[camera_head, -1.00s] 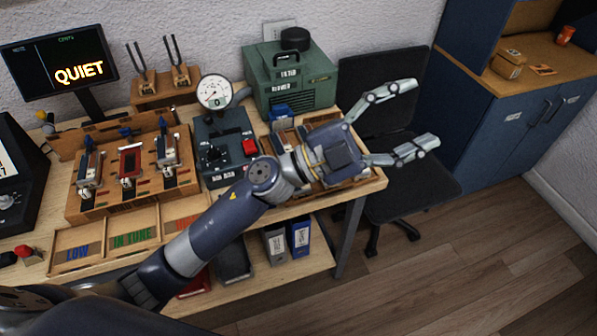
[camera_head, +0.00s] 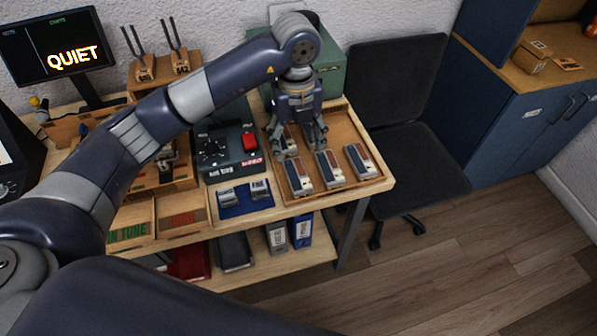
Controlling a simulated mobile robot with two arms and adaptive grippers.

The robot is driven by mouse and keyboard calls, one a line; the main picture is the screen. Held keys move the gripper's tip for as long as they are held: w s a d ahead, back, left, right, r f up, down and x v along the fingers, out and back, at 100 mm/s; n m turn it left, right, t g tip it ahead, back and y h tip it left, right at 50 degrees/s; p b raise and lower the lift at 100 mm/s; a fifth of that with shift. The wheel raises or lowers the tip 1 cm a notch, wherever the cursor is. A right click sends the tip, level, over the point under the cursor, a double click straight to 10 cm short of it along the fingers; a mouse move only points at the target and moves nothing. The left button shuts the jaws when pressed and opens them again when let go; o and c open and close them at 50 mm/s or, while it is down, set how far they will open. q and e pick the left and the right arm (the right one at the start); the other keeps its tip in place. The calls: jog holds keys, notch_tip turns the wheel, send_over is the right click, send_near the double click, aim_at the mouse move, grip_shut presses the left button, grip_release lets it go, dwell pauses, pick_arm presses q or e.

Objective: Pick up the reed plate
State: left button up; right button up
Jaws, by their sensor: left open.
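Several reed plates, silver-grey with red-brown or blue parts, lie in a wooden tray (camera_head: 377,186) at the right end of the bench. Three show clearly in its front row: a left one (camera_head: 298,176), a middle one (camera_head: 329,168) and a right one (camera_head: 360,160). My left gripper (camera_head: 299,149) points down over the back left part of the tray, fingers apart. Its fingers partly hide the plates behind the front row. I cannot tell whether they touch a plate. My right gripper is not in view.
A blue mat (camera_head: 243,207) with two small metal pieces lies left of the tray. A dark control box with a red button (camera_head: 249,141) stands behind it. A green case (camera_head: 331,78) is at the back, partly behind my arm. A black chair (camera_head: 415,165) stands to the right.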

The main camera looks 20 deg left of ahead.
pick_arm(q)
jog(key=p, duration=0.1)
send_over(297, 174)
notch_tip(297, 174, down, 5)
jog(key=shift+f, duration=0.1)
notch_tip(297, 174, down, 4)
jog(key=shift+f+p, duration=0.1)
jog(key=shift+p, duration=0.95)
jog(key=shift+f, duration=0.55)
jog(key=c, duration=1.2)
